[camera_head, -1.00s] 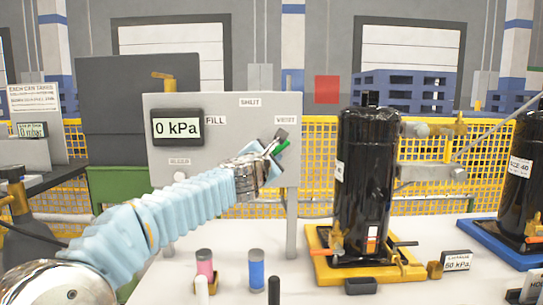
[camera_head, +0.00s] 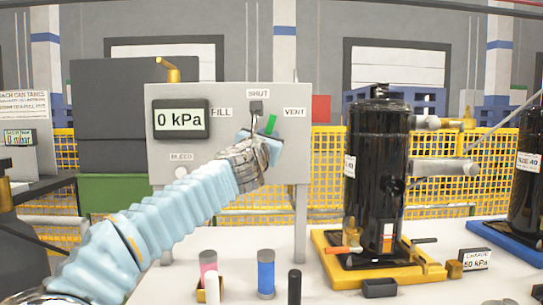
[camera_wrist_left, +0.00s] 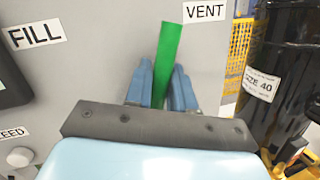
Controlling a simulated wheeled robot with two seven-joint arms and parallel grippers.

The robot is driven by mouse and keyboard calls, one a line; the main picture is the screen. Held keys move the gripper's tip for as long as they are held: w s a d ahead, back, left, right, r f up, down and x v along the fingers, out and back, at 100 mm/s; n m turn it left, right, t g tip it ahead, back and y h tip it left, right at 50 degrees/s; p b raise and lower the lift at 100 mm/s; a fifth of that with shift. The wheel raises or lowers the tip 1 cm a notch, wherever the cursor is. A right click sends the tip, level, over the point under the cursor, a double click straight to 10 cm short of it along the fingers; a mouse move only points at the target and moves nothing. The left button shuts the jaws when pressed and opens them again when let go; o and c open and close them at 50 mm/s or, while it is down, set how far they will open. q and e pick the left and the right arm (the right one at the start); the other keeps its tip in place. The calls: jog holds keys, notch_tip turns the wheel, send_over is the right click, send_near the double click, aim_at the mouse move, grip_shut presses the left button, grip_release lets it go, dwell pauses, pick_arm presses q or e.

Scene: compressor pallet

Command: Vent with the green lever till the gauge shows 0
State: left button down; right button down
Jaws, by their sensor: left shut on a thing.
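The green lever (camera_head: 271,124) is on the grey panel (camera_head: 228,96) and points nearly upright, leaning slightly right, between the SHUT label (camera_head: 258,93) and the VENT label (camera_head: 294,112). My left gripper (camera_head: 262,140) is shut on the lever. In the left wrist view, the blue fingers (camera_wrist_left: 160,85) stand on either side of the green strip (camera_wrist_left: 168,55), whose upper part sticks out beyond them. The lever's pivot is hidden. The gauge (camera_head: 181,119) reads 0 kPa. My right gripper is not in view.
A black compressor (camera_head: 376,185) stands on a yellow base (camera_head: 330,272) to the right of the panel. Pink and blue cylinders (camera_head: 266,272) stand on the white table in front. FILL (camera_head: 221,113) and BLEED labels are on the panel.

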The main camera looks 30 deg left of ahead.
pick_arm(q)
jog(key=shift+s+a+n+y+b, duration=0.2)
jog(key=shift+a+n+y+b, duration=0.15)
jog(key=shift+n+b, duration=0.45)
jog(key=shift+s+a+n+y+b, duration=0.3)
jog(key=shift+n+b, duration=0.25)
jog(key=shift+n, duration=0.35)
jog(key=shift+a+n, duration=0.2)
jog(key=shift+n, duration=0.1)
jog(key=c, duration=1.1)
grip_release()
jog(key=shift+r, duration=0.1)
jog(key=shift+o, duration=0.2)
jog(key=shift+s, duration=0.1)
